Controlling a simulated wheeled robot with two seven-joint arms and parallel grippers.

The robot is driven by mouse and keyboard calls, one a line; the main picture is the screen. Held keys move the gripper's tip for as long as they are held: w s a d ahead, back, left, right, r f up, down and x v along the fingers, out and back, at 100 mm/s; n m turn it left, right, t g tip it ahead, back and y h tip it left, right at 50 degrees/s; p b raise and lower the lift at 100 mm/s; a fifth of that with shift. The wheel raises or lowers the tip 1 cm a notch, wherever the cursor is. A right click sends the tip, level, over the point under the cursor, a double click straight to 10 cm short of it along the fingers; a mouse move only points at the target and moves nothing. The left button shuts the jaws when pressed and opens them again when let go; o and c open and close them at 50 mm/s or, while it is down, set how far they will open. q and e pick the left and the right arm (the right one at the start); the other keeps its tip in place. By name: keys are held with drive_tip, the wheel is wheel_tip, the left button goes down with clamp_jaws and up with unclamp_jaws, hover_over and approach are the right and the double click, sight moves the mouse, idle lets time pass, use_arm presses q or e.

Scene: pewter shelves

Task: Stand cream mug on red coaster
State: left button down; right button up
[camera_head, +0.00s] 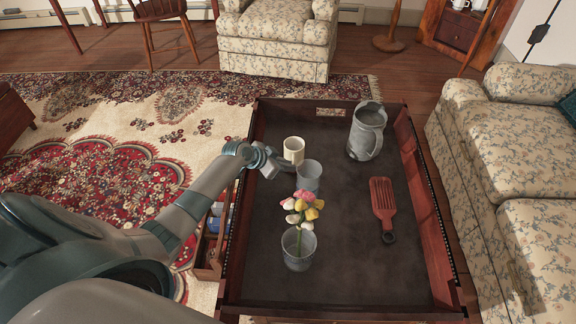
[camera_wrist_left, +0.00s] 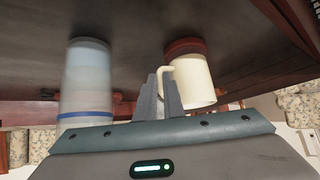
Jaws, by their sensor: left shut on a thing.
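The cream mug (camera_head: 294,150) stands upright toward the back left of the dark tray table. In the left wrist view, which is upside down, the cream mug (camera_wrist_left: 197,82) has its base at the red coaster (camera_wrist_left: 184,46). It looks to be on the coaster or just over it; I cannot tell if they touch fully. My left gripper (camera_head: 284,165) reaches in from the left. Its fingers (camera_wrist_left: 160,97) are shut on the mug's handle. In the head view the coaster is hidden behind the mug and gripper. My right gripper is out of view.
A grey cup (camera_head: 309,178) stands close in front of the mug. A pot of flowers (camera_head: 299,247) is nearer, a grey pitcher (camera_head: 366,132) at the back right, and a red slotted spatula (camera_head: 383,200) at right. Raised wooden edges (camera_head: 418,205) surround the tabletop.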

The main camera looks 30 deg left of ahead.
use_arm(q)
drive_tip(key=shift+f+b, duration=0.45)
drive_tip(key=shift+f, duration=0.05)
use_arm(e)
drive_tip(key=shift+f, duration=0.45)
use_arm(q)
drive_tip(key=c, duration=1.8)
unclamp_jaws()
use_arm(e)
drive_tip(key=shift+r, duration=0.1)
